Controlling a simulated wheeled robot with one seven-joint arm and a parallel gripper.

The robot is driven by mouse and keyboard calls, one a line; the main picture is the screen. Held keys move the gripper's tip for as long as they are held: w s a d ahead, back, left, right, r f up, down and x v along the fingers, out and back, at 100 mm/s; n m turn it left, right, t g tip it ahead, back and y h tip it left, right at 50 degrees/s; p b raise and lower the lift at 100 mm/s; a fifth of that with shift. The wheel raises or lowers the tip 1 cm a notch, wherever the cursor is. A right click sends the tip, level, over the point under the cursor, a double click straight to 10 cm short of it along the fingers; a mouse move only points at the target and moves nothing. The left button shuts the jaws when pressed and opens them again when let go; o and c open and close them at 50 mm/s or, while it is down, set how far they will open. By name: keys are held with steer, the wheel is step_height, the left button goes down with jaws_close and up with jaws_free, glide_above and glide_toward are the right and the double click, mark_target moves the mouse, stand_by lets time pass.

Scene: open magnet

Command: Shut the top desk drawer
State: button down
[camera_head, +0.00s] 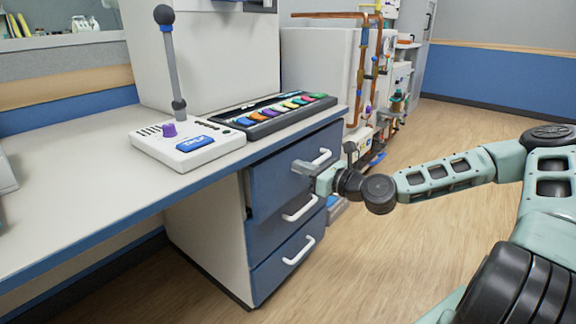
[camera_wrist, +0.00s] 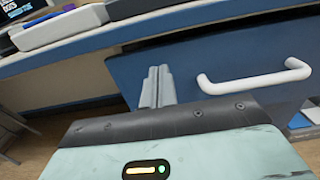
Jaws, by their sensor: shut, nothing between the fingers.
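The top desk drawer (camera_head: 272,186) is the uppermost blue front under the right end of the desk, with a white bar handle (camera_head: 322,157). It seems to stand out a little past the drawers below; how far is hard to tell. In the wrist view, its blue front (camera_wrist: 215,52) and handle (camera_wrist: 255,82) fill the upper right. My gripper (camera_head: 303,167) is at the drawer front, left of the handle. Its fingers (camera_wrist: 158,88) are together and empty, pointing at the front. I cannot tell whether they touch it.
Below are a middle drawer (camera_head: 270,233) and a bottom drawer (camera_head: 275,273). On the desk (camera_head: 75,165) stand a white console (camera_head: 185,145) with a joystick (camera_head: 172,60) and a panel of coloured keys (camera_head: 285,112). Open wooden floor (camera_head: 380,250) lies right of the drawers.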

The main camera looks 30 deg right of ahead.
mark_target(279, 157)
steer(key=b+x, duration=0.1)
steer(key=x, duration=0.3)
steer(key=shift+w+a, duration=0.1)
steer(key=shift+w, duration=0.15)
steer(key=shift+w+a, duration=0.1)
steer(key=shift+w, duration=0.05)
steer(key=shift+w+a+r, duration=0.1)
steer(key=shift+w+a, duration=0.05)
steer(key=shift+w, duration=0.25)
steer(key=p+x, duration=0.1)
steer(key=x, duration=0.2)
steer(key=shift+w+a, duration=0.15)
steer(key=shift+w, duration=0.25)
steer(key=shift+r, duration=0.1)
